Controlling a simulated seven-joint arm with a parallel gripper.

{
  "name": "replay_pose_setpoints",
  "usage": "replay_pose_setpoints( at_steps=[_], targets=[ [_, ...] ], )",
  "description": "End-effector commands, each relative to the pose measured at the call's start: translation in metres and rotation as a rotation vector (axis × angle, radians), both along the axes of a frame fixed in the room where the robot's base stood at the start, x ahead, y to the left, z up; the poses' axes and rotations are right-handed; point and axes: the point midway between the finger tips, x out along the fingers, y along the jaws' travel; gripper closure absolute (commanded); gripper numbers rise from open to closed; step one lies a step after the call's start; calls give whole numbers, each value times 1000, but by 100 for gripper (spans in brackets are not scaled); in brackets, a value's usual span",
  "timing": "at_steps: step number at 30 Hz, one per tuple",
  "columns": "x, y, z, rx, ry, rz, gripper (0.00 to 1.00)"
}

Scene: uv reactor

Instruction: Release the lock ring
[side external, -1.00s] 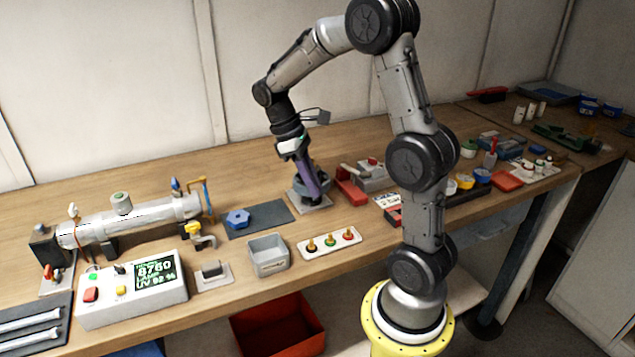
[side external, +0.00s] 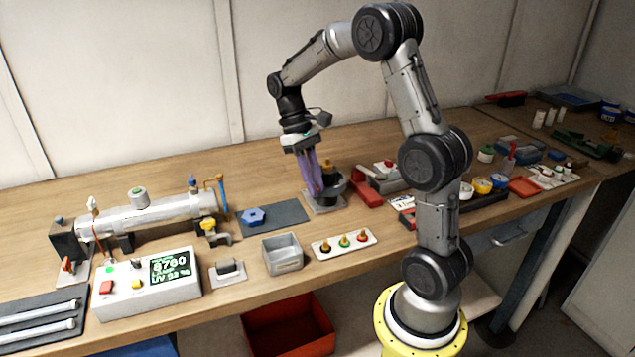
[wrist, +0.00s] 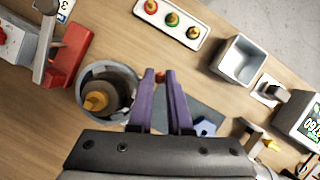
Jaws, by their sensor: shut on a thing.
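A round grey housing with a dark ring stands on a light plate (side external: 325,207) in the side view. It seems to be the lock ring (wrist: 82,84), and in the wrist view it surrounds a brass-coloured knob (wrist: 96,101). My gripper (side external: 317,190) points down at the front of the ring, its purple fingers close together. In the wrist view the fingertips of my gripper (wrist: 160,75) are beside the ring and close on a small red piece (wrist: 160,77), apparently a tab of the ring. The joint between this piece and the ring is hidden.
A dark mat (side external: 285,215) with a blue hex part (side external: 254,216) lies left of the housing. A grey bin (side external: 283,253) and a strip of coloured plugs (side external: 344,242) are in front. A red-and-grey fixture (side external: 367,190) stands close on the right.

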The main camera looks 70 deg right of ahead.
Motion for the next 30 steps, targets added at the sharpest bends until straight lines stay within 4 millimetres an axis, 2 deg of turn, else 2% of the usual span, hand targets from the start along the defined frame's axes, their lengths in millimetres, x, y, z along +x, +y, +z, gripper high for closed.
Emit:
replay_pose_setpoints(
  at_steps=[23,24,28,29,30],
  targets=[
    [6,-1,2,-4,-7,-58,100],
    [6,-1,2,-4,-7,-58,81],
    [6,-1,2,-3,-6,-57,58],
    [5,-1,1,-3,-5,-57,53],
    [5,-1,1,-3,-4,-57,53]
  ],
)
